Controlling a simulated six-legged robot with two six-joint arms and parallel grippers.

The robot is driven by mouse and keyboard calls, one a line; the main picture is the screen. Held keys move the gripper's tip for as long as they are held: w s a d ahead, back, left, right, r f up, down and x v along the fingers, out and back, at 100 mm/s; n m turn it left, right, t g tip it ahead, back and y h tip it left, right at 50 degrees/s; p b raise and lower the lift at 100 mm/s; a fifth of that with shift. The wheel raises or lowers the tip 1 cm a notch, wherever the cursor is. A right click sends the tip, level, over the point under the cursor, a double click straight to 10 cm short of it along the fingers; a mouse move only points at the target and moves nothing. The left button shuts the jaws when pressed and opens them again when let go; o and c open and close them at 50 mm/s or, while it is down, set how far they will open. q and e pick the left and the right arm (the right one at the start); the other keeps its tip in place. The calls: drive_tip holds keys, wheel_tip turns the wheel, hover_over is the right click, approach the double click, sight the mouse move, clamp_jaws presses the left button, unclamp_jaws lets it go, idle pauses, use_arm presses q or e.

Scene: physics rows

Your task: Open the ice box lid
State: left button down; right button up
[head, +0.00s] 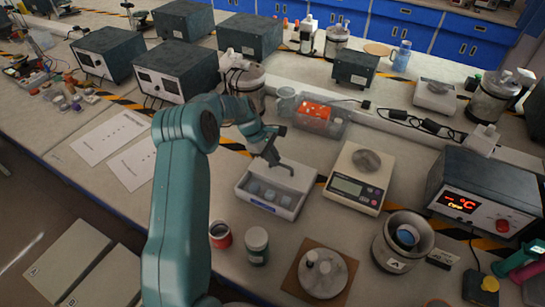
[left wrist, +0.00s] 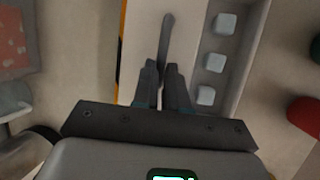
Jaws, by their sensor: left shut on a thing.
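The ice box (head: 267,206) is a small white box on the table in the middle of the head view. In the left wrist view the lid (left wrist: 141,30) is a pale panel beside the row of cubes (left wrist: 215,62). My left gripper (head: 272,153) is above the far side of the box, shut on the lid's dark handle (left wrist: 166,40). The fingers hide part of the handle. My right gripper is not in view.
A scale (head: 357,178) stands right of the box, and a clear container with an orange item (head: 314,111) stands behind it. A red-and-white cup (head: 220,236), a jar (head: 257,246) and a round device on a wooden board (head: 323,274) stand in front.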

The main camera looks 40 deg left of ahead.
use_arm(q)
drive_tip(key=shift+d+f, duration=0.15)
drive_tip(key=shift+d, duration=0.1)
drive_tip(key=c, duration=1.2)
unclamp_jaws()
drive_tip(key=shift+o, duration=0.2)
drive_tip(key=shift+s+a+r, duration=0.1)
drive_tip(key=shift+a+r, duration=0.2)
drive_tip(key=shift+r, duration=0.05)
drive_tip(key=b+v, duration=0.2)
drive_tip(key=v, duration=1.3)
drive_tip(key=shift+r, duration=0.35)
drive_tip(key=shift+s, duration=0.1)
drive_tip(key=shift+d+f, duration=0.1)
